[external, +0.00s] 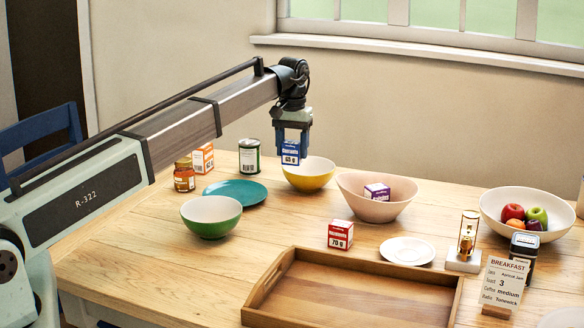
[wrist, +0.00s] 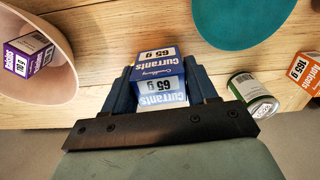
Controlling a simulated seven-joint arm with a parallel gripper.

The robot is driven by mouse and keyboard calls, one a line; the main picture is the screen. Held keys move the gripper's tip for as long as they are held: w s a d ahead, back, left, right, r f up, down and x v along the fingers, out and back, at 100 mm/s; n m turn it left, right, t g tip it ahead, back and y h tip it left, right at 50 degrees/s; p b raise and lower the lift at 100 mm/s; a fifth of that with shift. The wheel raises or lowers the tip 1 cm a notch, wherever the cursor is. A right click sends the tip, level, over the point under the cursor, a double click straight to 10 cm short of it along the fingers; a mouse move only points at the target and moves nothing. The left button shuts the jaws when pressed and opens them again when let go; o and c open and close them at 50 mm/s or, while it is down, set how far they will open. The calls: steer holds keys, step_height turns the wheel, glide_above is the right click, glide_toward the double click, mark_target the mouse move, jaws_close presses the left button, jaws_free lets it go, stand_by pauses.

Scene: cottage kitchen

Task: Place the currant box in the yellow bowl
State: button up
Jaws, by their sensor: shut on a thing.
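A pink bowl (external: 352,205) with a purple box (external: 377,192) stands right of the yellow bowl. A green bowl (external: 211,228), teal plate (external: 235,191), can (external: 249,157), jar (external: 184,175) and orange-white box (external: 203,159) stand left. A red box (external: 341,234) and wooden tray (external: 350,290) are in front.

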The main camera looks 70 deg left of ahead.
mark_target(309, 170)
steer(key=w+a+m, duration=0.1)
steer(key=w+a, duration=0.4)
steer(key=w, duration=0.2)
steer(key=shift+f, duration=4.7)
steer(key=o, duration=1.1)
steer(key=shift+f, duration=0.1)
step_height(309, 170, up, 12)
steer(key=shift+r, duration=0.15)
